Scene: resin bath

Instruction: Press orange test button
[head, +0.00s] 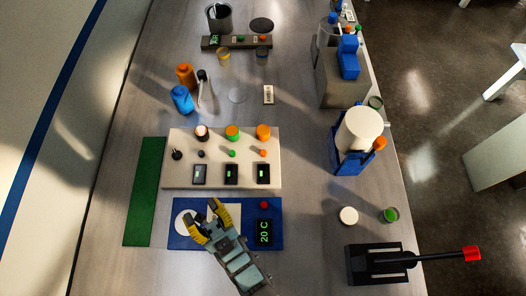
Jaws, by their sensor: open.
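A cream panel (180,180) lies at the middle left of the table in the head view. A small orange button (263,153) sits in its right column, between a larger orange cap (263,132) and a small dark display (263,174). A small green button (232,153) and a small dark button (201,154) stand to its left. My gripper (207,219) has yellow-tipped fingers and is open. It is over the blue board below the panel, left of and nearer than the orange button, touching none of the panel's buttons.
The blue board (275,240) carries a white disc (184,220), a red button (264,205) and a "20 C" display (264,232). A black switch on the panel (177,154) rises at left. Orange (185,76) and blue (182,100) bottles stand behind.

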